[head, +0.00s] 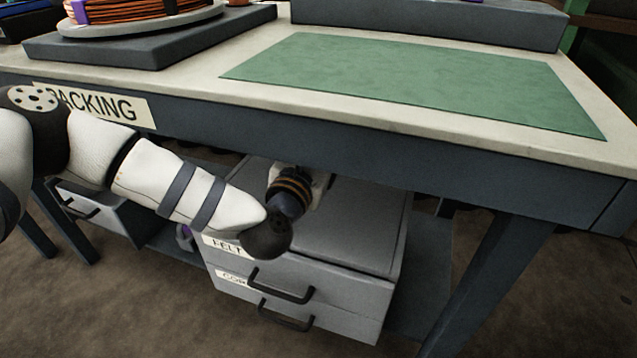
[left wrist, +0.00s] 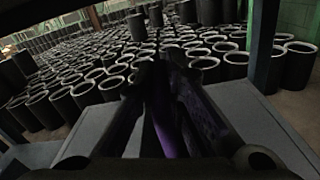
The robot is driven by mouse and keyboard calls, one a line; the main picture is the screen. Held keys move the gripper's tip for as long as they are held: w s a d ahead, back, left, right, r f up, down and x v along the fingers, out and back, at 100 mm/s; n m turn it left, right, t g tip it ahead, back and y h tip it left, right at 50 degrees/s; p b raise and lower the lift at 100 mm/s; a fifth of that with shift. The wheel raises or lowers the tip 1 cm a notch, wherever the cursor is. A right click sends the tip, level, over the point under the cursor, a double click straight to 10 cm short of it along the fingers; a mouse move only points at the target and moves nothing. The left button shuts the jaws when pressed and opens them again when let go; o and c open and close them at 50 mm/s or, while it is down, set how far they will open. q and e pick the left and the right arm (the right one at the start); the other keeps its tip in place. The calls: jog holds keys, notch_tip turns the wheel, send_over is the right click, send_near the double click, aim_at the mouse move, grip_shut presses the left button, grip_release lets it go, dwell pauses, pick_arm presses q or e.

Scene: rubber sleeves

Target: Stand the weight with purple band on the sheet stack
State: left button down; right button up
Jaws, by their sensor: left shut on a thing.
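My left gripper (left wrist: 160,85) is shut on a dark thing with a purple stripe (left wrist: 164,136), seen between the fingers in the left wrist view. I take it for the weight with purple band; most of it is hidden by the fingers. In the head view my left arm reaches down in front of the bench, and its wrist turns in under the bench top, above the drawer unit. The fingers are hidden there. A flat green sheet (head: 420,80) lies on the bench; I cannot tell whether it is the sheet stack. My right gripper is not in view.
The packing bench (head: 330,122) has a thick front edge above my left wrist. A grey drawer unit (head: 345,225) stands beneath. A coil (head: 130,10) sits on a dark block (head: 150,45). Many black sleeves (left wrist: 90,85) stand beyond my left gripper. The green sheet is clear.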

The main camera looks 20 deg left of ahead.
pick_arm(q)
notch_tip(320, 180, down, 8)
jog(key=shift+r+b, duration=0.15)
jog(key=shift+b, duration=0.8)
jog(key=c, duration=1.7)
grip_release()
jog(key=shift+f, duration=0.25)
jog(key=shift+s, duration=0.1)
